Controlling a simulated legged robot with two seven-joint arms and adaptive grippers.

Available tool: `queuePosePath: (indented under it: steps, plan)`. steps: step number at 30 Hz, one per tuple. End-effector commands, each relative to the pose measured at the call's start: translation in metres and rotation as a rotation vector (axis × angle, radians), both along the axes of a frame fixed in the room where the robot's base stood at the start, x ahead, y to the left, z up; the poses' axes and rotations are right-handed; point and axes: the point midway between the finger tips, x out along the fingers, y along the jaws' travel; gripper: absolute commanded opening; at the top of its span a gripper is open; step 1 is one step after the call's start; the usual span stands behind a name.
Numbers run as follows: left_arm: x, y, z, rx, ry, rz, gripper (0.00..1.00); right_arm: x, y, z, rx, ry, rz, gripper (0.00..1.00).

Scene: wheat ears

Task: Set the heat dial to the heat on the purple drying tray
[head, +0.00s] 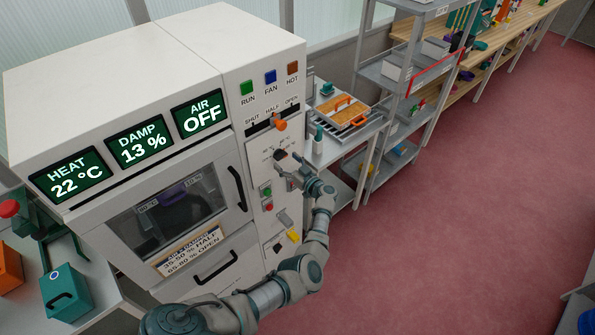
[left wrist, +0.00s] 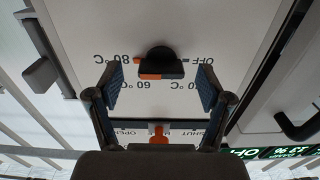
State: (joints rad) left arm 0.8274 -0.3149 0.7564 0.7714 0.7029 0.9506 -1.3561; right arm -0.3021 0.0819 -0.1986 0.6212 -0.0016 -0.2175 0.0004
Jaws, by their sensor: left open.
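The heat dial is a black knob (head: 280,155) on the cabinet's right-hand panel.
An orange slider (head: 281,125) sits above the dial. A door handle (head: 238,188) is left of it. Shelving stands at right; the red floor is clear.

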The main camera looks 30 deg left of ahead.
Motion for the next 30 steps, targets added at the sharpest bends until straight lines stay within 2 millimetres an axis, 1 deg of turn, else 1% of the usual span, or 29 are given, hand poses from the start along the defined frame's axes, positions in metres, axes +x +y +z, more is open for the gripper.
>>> queuePosePath:
  steps: [1, 6, 15, 20, 30]
  plan:
    - [-0.004, -0.012, -0.001, -0.003, 0.000, -0.002, 0.79, 0.000, 0.001, 0.000, 0.001, 0.000, 0.000, 0.40]
    - [-0.019, -0.050, -0.002, -0.001, 0.001, -0.003, 0.79, 0.000, 0.001, 0.000, 0.001, 0.000, 0.000, 0.40]
    - [-0.032, -0.085, -0.003, -0.001, 0.003, -0.002, 0.79, 0.000, 0.002, 0.000, 0.002, 0.000, -0.001, 0.40]
    - [-0.036, -0.092, -0.003, -0.003, 0.003, -0.001, 0.79, 0.000, 0.002, 0.000, 0.001, 0.001, -0.001, 0.40]
    - [-0.036, -0.094, -0.003, -0.003, 0.003, -0.001, 0.79, 0.000, 0.002, 0.000, 0.003, 0.002, -0.001, 0.40]
